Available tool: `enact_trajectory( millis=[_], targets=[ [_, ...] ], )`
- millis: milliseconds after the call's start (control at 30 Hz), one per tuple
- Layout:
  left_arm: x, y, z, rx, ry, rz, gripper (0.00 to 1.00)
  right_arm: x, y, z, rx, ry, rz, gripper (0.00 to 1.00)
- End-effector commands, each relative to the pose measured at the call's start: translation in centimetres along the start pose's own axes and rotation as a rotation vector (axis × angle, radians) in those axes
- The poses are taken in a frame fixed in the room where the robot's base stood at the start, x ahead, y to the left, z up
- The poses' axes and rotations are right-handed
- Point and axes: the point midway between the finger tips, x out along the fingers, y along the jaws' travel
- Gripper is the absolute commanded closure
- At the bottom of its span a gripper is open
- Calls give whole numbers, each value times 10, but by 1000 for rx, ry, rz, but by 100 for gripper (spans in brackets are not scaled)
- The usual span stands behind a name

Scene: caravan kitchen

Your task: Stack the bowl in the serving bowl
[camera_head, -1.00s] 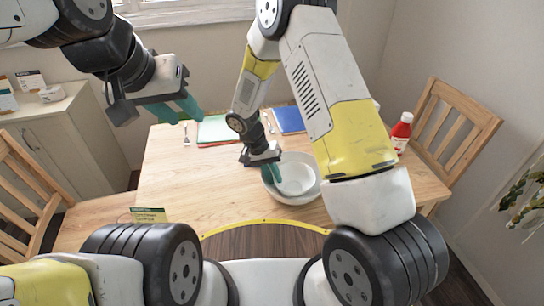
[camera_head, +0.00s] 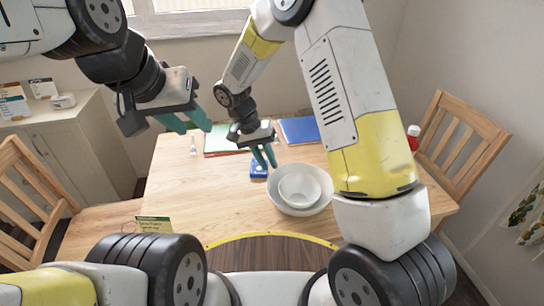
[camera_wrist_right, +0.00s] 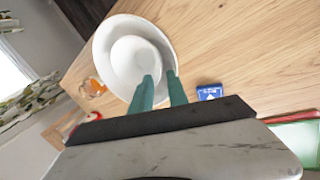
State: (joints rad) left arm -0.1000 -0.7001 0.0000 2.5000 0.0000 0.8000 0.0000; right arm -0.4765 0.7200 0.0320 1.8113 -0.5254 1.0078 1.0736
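The small white bowl (camera_head: 299,188) sits inside the larger white serving bowl (camera_head: 322,205) on the wooden table. Both also show in the right wrist view, the bowl (camera_wrist_right: 132,62) within the serving bowl (camera_wrist_right: 104,42), a little toward one side. My right gripper (camera_head: 265,164) is open and empty, behind and left of the bowls, apart from them in the head view. Its teal fingers (camera_wrist_right: 160,82) overlap the bowls' edge in the right wrist view, with a gap between them. My left gripper (camera_head: 197,129) is open and empty, in the air at the table's far left.
A blue box (camera_head: 258,171) lies on the table (camera_head: 190,195) close to my right gripper. Green and blue folders (camera_head: 299,130) lie at the back. A red bottle (camera_head: 413,138) stands at the right.

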Motion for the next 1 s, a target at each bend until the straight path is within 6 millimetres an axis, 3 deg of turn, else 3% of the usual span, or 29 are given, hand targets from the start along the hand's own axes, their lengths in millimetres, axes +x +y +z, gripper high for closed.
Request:
enact_trajectory(
  millis=[133, 233, 467, 700, 1000],
  targets=[
    [0, 0, 0, 0, 0, 0, 64, -14, 5, 0, -1, 2, -12, 80],
    [0, 0, 0, 0, 0, 0, 64, -32, 22, 0, -2, 6, -49, 80],
    [0, 0, 0, 0, 0, 0, 64, -93, 96, 15, -32, 54, -218, 80],
    [0, 0, 0, 0, 0, 0, 64, -141, 171, 53, -67, 167, -387, 80],
    [0, 0, 0, 0, 0, 0, 64, -172, 237, 117, -107, 388, -540, 80]
  ],
)
